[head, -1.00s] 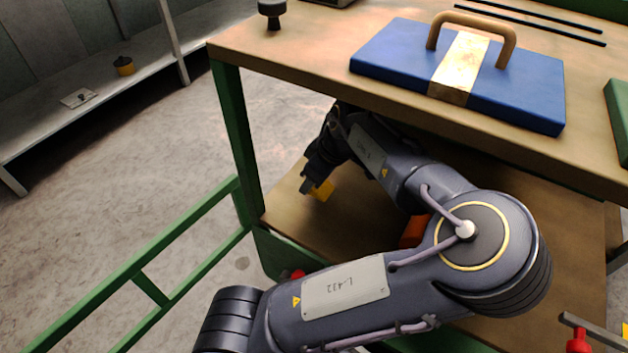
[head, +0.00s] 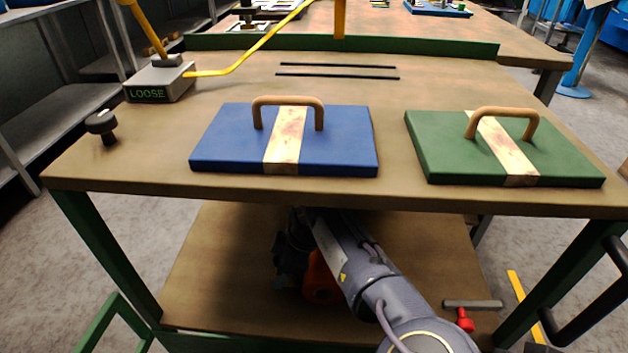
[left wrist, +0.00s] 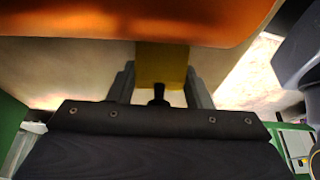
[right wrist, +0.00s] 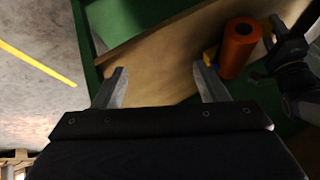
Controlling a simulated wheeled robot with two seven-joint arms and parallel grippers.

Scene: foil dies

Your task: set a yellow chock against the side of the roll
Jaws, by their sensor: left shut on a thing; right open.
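My left gripper (head: 288,262) is dark and hard to make out beside the roll. In the left wrist view it is shut on a yellow chock (left wrist: 162,62), close under the roll; contact cannot be told. My right gripper (right wrist: 160,82) is open and empty. Another yellow piece (right wrist: 210,55) shows beside the roll, partly behind a right finger.
The tabletop (head: 400,95) overhangs the shelf. It carries a blue pad (head: 225,135), a green pad (head: 445,145), a black knob (head: 102,125) and a box marked LOOSE (head: 160,82). A red-handled tool (head: 465,318) is at the shelf's right front.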

